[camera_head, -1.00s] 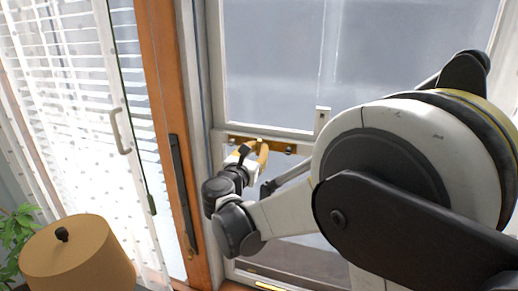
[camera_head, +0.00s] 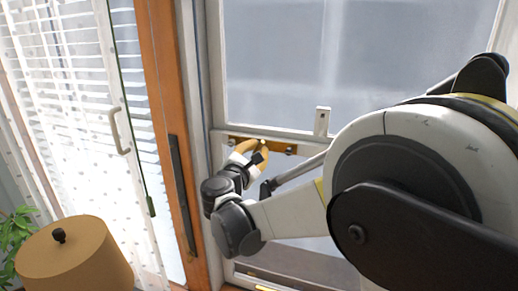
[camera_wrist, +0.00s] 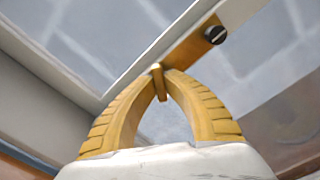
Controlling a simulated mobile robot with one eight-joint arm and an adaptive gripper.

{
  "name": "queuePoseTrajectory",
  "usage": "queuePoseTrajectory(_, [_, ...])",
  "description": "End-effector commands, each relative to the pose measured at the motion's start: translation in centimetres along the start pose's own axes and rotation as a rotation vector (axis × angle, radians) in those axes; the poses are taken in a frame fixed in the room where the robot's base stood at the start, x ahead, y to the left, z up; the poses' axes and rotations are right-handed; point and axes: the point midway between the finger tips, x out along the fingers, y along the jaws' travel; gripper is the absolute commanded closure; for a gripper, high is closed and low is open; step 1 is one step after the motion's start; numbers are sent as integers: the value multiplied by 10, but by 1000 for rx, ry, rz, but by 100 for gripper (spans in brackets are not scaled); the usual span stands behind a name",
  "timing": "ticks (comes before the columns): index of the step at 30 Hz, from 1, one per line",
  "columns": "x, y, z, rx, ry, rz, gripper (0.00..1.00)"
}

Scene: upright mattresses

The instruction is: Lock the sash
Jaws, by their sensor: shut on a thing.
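The window sash (camera_head: 285,135) fills the back of the head view, with a pale rail across its middle. A brass lock bar (camera_head: 277,148) is fixed along this rail; in the wrist view the bar (camera_wrist: 190,45) runs diagonally and carries a dark slotted screw. A small brass lever (camera_wrist: 158,82) sticks out at the bar's lower left end. My gripper (camera_head: 258,150) is at the left part of the bar. In the wrist view its two yellow fingers (camera_wrist: 160,72) are shut on the lever at their tips. The fingers hide part of the lever and bar.
A white upright tab (camera_head: 322,121) stands on the rail to the right. An orange wooden door frame (camera_head: 160,100) with a dark handle (camera_head: 182,190) is left of the window. A tan lampshade (camera_head: 75,258) and a plant (camera_head: 18,232) are at lower left.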

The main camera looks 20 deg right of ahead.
Motion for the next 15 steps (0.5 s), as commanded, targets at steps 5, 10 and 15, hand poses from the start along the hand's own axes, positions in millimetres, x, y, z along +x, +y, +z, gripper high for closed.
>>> queuePoseTrajectory(5, [0,-1,-1,197,0,1,100])
queuePoseTrajectory(10, [0,0,0,252,0,0,100])
queuePoseTrajectory(15, [0,0,0,258,0,0,100])
